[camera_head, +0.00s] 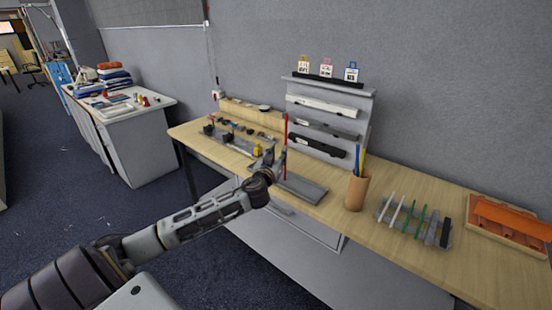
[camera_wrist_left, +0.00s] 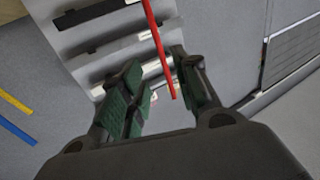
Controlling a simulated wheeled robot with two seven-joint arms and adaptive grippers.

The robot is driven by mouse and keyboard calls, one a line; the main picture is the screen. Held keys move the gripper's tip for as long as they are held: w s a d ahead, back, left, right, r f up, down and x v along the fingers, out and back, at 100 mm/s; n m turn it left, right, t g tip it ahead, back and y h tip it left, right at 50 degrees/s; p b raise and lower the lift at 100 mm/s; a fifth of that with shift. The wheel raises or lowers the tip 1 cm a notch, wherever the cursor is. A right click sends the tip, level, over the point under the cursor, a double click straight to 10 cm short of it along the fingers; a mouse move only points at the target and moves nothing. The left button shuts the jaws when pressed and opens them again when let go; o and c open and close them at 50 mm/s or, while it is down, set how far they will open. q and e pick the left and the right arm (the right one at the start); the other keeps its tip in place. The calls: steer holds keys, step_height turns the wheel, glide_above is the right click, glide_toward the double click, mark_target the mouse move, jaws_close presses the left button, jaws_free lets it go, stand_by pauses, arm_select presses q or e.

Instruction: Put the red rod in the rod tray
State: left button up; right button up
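The red rod (camera_head: 286,130) is thin and stands near vertical in the head view. My left gripper (camera_head: 270,164) is beside its lower part, above the table. In the left wrist view the red rod (camera_wrist_left: 157,45) runs down into the gap between the fingers of my left gripper (camera_wrist_left: 160,88). The fingers are apart, with a visible gap between the rod and the left finger; the rod is nearer the right finger. A flat grey tray (camera_head: 306,190) lies just right of the gripper; I cannot tell for sure that it is the rod tray. My right gripper is not in view.
A brown cup (camera_head: 356,193) with blue and yellow rods stands right of the tray. Farther right are a grey rack (camera_head: 381,210) with several slanted rods and an orange box (camera_head: 510,222). A stepped grey shelf (camera_head: 325,100) stands behind. Small parts crowd the table's left end.

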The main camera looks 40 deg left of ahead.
arm_select(q)
steer(key=shift+v, duration=0.95)
